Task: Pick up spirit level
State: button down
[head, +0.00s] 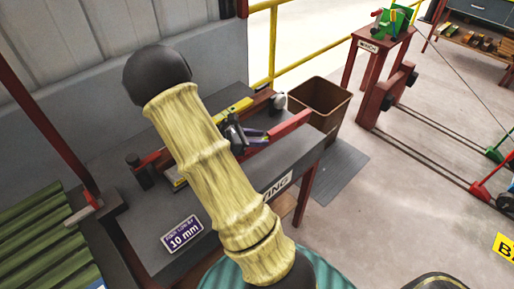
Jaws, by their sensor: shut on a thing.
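The yellow spirit level (235,109) is at the bench, seen just beyond my forearm, which hides its middle. A small yellow piece on the left side of the arm may be its other end. My gripper (236,132) is dark and small in the head view, right beside the level, partly hidden by the arm. It is shut on the spirit level, though the contact itself is hard to see. Whether the level is lifted off the bench cannot be told.
The dark bench (145,208) carries a red bar (290,127), a purple-and-dark tool (253,139) and a "10 mm" sign (182,234). A brown bin (320,101) stands behind right. Green corrugated sheets (45,240) lie left. A yellow railing (310,62) runs behind.

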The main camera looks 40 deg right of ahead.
jog(key=shift+r, duration=1.45)
jog(key=shift+d, duration=0.1)
